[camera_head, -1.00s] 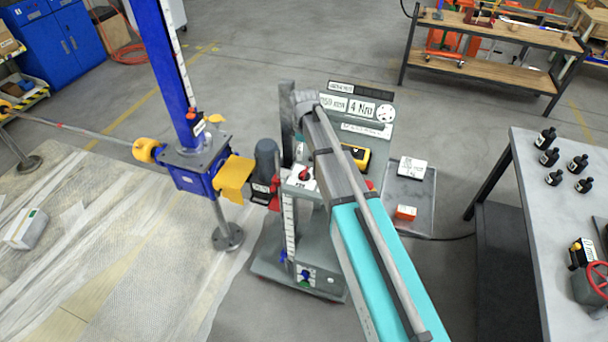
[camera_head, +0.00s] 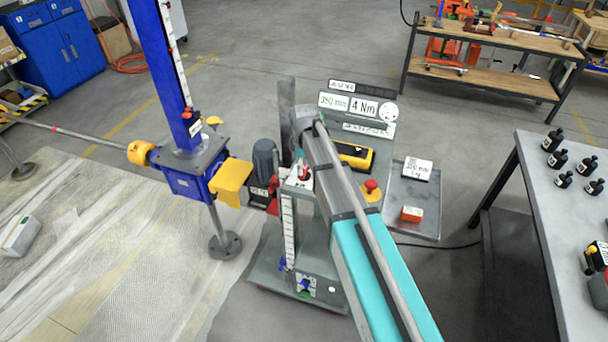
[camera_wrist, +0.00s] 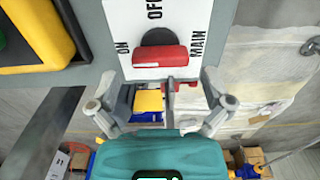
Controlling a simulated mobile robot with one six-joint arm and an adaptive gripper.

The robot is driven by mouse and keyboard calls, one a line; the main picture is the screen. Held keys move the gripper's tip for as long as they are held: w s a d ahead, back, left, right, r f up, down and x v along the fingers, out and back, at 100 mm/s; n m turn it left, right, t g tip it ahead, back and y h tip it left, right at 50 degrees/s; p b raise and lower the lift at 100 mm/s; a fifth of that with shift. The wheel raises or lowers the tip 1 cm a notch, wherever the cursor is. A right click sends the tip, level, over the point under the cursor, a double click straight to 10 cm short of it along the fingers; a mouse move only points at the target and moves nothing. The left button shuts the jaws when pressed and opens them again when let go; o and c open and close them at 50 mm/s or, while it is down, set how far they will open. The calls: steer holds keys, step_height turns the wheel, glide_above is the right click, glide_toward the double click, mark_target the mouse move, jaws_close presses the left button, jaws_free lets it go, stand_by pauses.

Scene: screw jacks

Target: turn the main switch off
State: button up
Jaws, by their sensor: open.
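The main switch is a red bar handle (camera_wrist: 160,57) on a black round base, on a white plate (camera_wrist: 197,14) marked ON, OFF and MAIN. In the wrist view the bar lies crosswise, in line with the ON mark at left; OFF is above it. In the head view the red handle (camera_head: 305,172) shows on top of the grey stand, just left of my arm. My gripper (camera_wrist: 160,82) is open, with one finger on each side of the handle. I see no clear contact. In the head view my arm hides most of the gripper.
A yellow device (camera_head: 354,154) and a red emergency-stop button (camera_head: 371,187) lie close by my arm. A blue screw jack (camera_head: 186,172) with a yellow guard (camera_head: 231,178) stands left of the stand. A grey table (camera_head: 560,215) with black bottles is at right.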

steer(key=shift+f+b, duration=0.85)
steer(key=shift+f, duration=0.25)
steer(key=c, duration=1)
steer(key=shift+o, duration=0.2)
